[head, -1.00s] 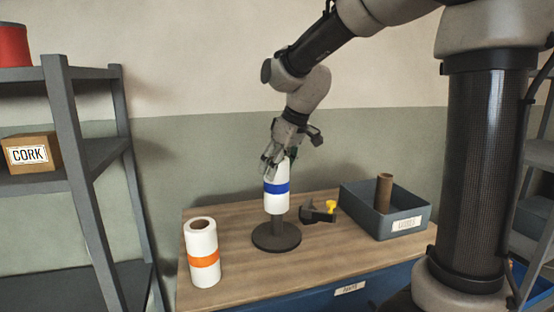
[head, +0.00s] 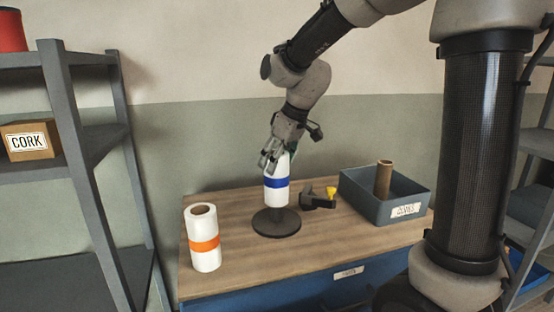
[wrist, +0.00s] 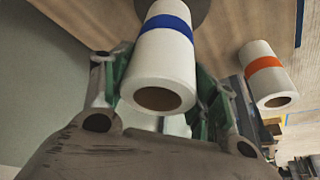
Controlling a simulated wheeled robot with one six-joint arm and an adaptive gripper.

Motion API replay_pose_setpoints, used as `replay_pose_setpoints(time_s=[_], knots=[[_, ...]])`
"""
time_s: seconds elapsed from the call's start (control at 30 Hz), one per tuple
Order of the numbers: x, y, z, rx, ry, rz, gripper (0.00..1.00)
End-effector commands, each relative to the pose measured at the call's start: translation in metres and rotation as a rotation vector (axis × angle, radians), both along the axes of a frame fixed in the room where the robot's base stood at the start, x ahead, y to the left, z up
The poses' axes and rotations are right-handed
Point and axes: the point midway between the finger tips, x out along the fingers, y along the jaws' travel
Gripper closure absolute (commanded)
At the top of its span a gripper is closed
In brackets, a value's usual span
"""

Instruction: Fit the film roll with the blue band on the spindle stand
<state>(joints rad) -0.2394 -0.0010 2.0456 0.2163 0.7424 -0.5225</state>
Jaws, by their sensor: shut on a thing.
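The film roll with the blue band (head: 276,195) is white and upright over the spindle stand (head: 276,225), a dark round base with a post. The roll's lower end is a little above the base, with a short dark length of post showing beneath it. My gripper (head: 272,160) is shut on the upper part of this roll. In the wrist view the roll (wrist: 160,65) sits between the green-sided fingers (wrist: 160,88), its open core facing the camera. The post inside the roll is hidden.
A white roll with an orange band (head: 204,245) stands at the table's left. A black and yellow tape dispenser (head: 318,199) lies right of the stand. A grey bin (head: 370,205) holds a brown tube (head: 384,180). Shelves (head: 75,160) stand left, with a cork box (head: 30,140).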

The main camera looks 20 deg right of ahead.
Motion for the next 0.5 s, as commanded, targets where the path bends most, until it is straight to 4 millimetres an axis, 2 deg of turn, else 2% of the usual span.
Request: replay_pose_setpoints(time_s=[0.5], knots=[[0.000, 0.000, -0.015, 0.000, 0.000, 0.000, 0.98]])
